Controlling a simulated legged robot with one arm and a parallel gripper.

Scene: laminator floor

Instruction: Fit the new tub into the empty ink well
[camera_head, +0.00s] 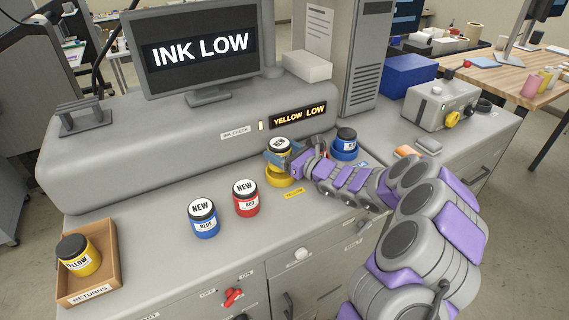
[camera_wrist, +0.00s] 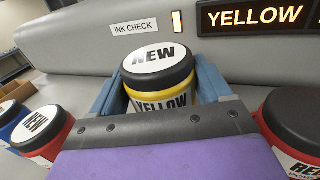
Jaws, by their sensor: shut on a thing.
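My gripper (camera_head: 277,160) is shut on the new yellow tub (camera_head: 279,144), which has a black lid and a white NEW label. The wrist view shows the tub (camera_wrist: 160,93) upright between my blue fingers. The yellow ink well (camera_head: 279,181) is a ring on the counter, just below my gripper in the head view. My gripper hides the tub's lower part, so I cannot tell whether its base is inside the ring.
New blue (camera_head: 203,218) and red (camera_head: 246,198) tubs stand on the counter left of the well. A blue tub (camera_head: 346,139) sits in a blue ring to the right. A red tub (camera_wrist: 293,130) is close right of my gripper. The screen (camera_head: 200,52) reads INK LOW; the panel (camera_head: 299,116) reads YELLOW LOW.

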